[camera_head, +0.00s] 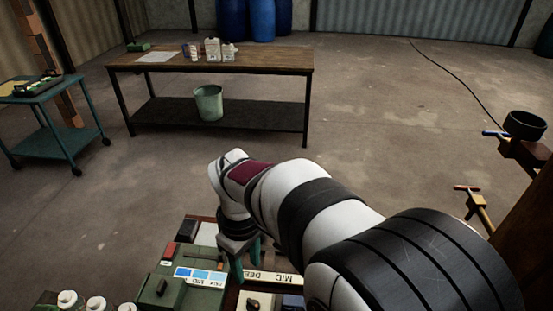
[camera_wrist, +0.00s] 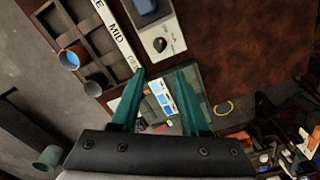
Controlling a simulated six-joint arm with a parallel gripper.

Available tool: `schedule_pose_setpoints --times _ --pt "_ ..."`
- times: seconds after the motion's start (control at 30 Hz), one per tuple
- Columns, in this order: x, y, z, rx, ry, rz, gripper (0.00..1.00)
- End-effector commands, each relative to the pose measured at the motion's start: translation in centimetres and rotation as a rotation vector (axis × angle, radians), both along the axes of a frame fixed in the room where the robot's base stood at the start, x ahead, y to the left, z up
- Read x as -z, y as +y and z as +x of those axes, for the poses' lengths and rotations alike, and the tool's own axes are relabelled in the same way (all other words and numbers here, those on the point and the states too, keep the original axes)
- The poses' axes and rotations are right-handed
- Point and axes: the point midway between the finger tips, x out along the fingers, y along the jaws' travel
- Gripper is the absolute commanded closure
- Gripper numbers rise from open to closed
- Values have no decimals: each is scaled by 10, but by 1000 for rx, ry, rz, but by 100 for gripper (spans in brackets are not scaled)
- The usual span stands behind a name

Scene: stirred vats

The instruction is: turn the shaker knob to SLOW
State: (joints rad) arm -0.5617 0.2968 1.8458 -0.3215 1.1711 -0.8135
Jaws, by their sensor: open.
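A small dark knob (camera_wrist: 159,44) sits on a pale panel (camera_wrist: 168,28) beside a dark blue block in the wrist view. I take it for the shaker knob. Its markings are too small to read, so I cannot tell its setting. What looks like the same knob (camera_head: 253,304) shows at the bottom edge of the head view. My gripper (camera_wrist: 160,76) has two green fingers, spread apart with nothing held between them. The knob lies beyond the fingertips, apart from them in the picture. In the head view my gripper (camera_head: 244,265) points down over the bench, partly hidden by my arm.
A green box (camera_head: 190,297) with a blue-striped card stands left of my gripper. A compartment tray (camera_wrist: 85,35) has a strip lettered MID, and a blue-lined cup (camera_wrist: 72,58) is at its edge. White-capped bottles (camera_head: 68,299) stand at lower left. Brown benchtop (camera_wrist: 240,40) is bare.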

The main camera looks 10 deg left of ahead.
Motion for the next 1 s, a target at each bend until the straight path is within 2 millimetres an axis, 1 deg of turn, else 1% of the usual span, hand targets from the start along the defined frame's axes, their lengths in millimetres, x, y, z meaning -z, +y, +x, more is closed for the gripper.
schedule_pose_setpoints --times 0.07,0.17,0.3,0.4,0.5,0.6,0.7,0.97,1.0 --pt "15 -1 -1 0 4 -2 55" --pt "44 -2 -2 2 7 -4 55" --pt "88 -2 -2 6 8 -4 55" --pt "114 -2 -2 7 7 -3 55" --pt "133 -2 -1 7 5 -2 55" --pt "144 -2 -1 9 4 -1 55" --pt "149 -2 -1 9 2 0 55" --pt "151 -2 0 9 2 0 55" --pt "150 -2 0 9 2 0 62"
